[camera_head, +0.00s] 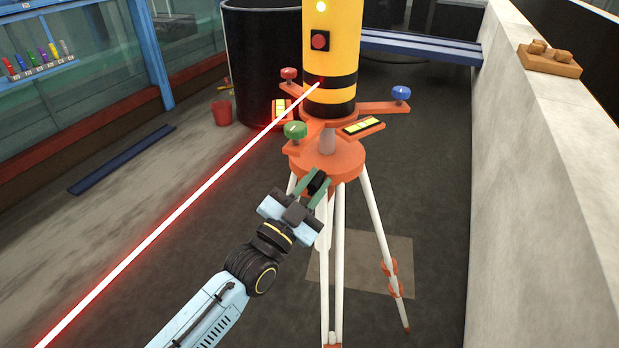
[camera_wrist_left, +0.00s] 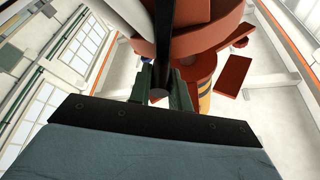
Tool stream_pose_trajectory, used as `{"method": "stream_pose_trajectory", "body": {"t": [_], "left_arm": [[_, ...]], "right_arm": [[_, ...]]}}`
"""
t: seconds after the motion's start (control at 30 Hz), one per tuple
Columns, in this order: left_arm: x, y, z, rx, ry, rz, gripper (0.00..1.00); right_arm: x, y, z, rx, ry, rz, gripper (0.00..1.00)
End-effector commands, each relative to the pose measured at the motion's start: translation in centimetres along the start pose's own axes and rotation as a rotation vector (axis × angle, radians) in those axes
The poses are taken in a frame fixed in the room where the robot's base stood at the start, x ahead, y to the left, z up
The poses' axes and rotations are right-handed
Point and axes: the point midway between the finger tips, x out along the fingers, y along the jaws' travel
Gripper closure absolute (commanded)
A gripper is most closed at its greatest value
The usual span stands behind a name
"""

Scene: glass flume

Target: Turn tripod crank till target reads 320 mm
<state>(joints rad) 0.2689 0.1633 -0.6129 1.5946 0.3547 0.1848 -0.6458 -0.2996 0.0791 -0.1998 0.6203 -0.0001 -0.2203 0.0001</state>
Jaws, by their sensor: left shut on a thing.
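The tripod (camera_head: 368,215) stands upright with white legs and an orange head (camera_head: 340,160). On it sits a yellow and black laser instrument (camera_head: 331,50) with a red button. A red beam (camera_head: 190,205) runs from it down to the lower left. My left gripper (camera_head: 316,184) is just below the front of the orange head, shut on the black crank handle (camera_head: 317,182). In the left wrist view the dark handle (camera_wrist_left: 159,94) sits between the green fingers, under the orange head (camera_wrist_left: 215,45). The target and its reading are not in view. My right gripper is not in view.
Red, green and blue knobs (camera_head: 401,93) and level vials (camera_head: 361,127) stick out around the instrument's base. A black drum (camera_head: 262,60) and red bucket (camera_head: 222,113) stand behind left. A concrete wall (camera_head: 520,180) runs along the right.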

Motion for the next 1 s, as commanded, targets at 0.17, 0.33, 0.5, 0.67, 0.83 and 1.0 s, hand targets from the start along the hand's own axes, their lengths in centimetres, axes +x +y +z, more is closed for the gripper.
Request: {"method": "stream_pose_trajectory", "body": {"t": [0.17,0.33,0.5,0.67,0.83,1.0], "left_arm": [[0.1,0.8,-0.2,0.125,-0.001,0.053,1.00],[0.1,1.4,-0.2,0.226,0.000,0.094,1.00],[0.1,1.9,-0.1,0.298,-0.001,0.124,1.00],[0.0,2.2,0.0,0.337,-0.001,0.140,1.00],[0.0,2.4,0.0,0.352,-0.001,0.146,1.00],[0.0,2.4,0.0,0.352,-0.001,0.147,1.00]], "right_arm": [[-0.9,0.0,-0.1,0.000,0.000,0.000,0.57],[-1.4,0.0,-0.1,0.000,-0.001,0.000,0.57],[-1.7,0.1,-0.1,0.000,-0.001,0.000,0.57],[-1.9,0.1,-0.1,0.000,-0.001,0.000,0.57],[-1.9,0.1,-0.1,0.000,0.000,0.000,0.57],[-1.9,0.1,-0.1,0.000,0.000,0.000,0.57]]}}
